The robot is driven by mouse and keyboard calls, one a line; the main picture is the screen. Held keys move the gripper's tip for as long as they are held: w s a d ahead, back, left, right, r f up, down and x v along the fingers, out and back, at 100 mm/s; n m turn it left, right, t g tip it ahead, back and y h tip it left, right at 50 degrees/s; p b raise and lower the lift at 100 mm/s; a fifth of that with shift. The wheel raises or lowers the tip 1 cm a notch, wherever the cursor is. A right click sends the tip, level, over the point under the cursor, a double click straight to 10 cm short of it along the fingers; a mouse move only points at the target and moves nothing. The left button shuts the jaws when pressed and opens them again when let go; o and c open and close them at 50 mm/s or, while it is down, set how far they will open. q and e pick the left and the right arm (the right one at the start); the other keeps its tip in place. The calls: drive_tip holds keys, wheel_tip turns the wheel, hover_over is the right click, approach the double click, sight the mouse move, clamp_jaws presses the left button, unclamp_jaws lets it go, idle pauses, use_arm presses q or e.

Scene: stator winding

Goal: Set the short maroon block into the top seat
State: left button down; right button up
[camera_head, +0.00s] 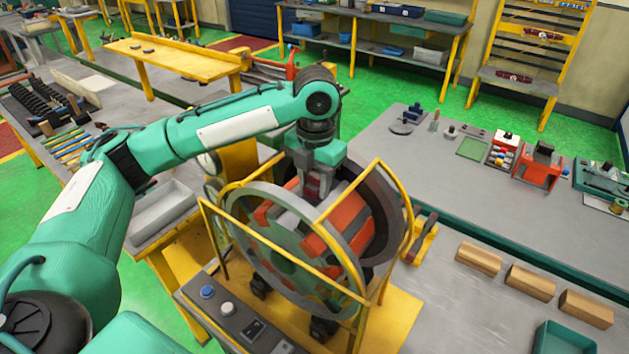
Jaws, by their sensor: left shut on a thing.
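The stator (353,271) stands upright in a yellow frame in the middle of the view. It has large grey rings with orange-red segments between them. My left arm reaches over from the left, and my left gripper (316,186) points down at the top of the stator. It is shut on the short maroon block (314,184), which is at the upper opening between the rings. The top seat is mostly hidden by the gripper and block, so I cannot tell whether the block touches it. My right gripper is not in view.
Yellow frame bars (376,167) rise close around the gripper and stator. A control panel with buttons (228,308) is in front. Several tan blocks (530,282) and a green tray (563,338) lie on the right bench. A grey tray (160,212) is at left.

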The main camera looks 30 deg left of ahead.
sight(315, 177)
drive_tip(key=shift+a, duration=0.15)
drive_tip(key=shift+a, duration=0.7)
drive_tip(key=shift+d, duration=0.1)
use_arm(q)
drive_tip(key=c, duration=0.9)
unclamp_jaws()
drive_tip(key=shift+s+d, duration=0.1)
drive_tip(key=shift+o, duration=0.2)
drive_tip(key=shift+f, duration=0.1)
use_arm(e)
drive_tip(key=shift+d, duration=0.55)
use_arm(q)
wheel_tip(315, 177, up, 14)
drive_tip(key=b, duration=0.1)
drive_tip(key=shift+d+b, duration=0.15)
drive_tip(key=shift+b, duration=0.2)
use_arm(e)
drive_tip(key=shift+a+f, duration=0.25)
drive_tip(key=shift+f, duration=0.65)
